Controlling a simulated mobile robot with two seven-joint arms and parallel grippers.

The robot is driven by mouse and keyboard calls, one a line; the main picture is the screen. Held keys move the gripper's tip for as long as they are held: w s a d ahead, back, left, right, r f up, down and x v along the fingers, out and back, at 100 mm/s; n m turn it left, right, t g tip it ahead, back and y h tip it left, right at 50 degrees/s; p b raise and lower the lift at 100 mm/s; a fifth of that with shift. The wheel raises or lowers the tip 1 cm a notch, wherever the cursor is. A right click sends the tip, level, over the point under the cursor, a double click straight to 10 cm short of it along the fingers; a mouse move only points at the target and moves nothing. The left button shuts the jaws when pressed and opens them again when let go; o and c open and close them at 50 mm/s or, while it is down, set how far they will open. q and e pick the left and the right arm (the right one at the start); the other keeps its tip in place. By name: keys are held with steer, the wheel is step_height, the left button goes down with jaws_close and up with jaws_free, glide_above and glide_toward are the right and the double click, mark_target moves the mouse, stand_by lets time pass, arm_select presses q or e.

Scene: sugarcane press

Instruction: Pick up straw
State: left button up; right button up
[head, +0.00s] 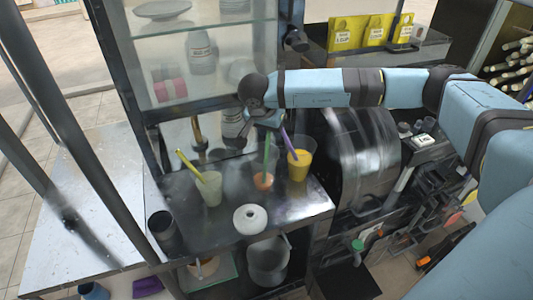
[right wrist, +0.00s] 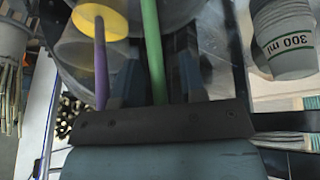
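A green straw (head: 267,150) stands in a small orange cup (head: 263,181) on the metal counter. A purple straw (head: 288,143) leans in a cup of orange-yellow drink (head: 299,165) just to its right. A yellow straw (head: 189,165) leans in a pale cup (head: 209,188) to the left. My right gripper (head: 267,119) is at the top of the green straw. In the right wrist view the green straw (right wrist: 153,50) runs between the two spread fingers, with a gap on each side. The purple straw (right wrist: 101,65) is outside them, to the left. My left gripper is not in view.
A round white jar (head: 250,218) and a dark cup (head: 163,230) stand near the counter's front. A glass cabinet (head: 205,75) rises behind, and a large metal drum (head: 357,155) is at right. Bare counter (head: 95,215) lies at left.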

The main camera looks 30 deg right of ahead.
jaws_close()
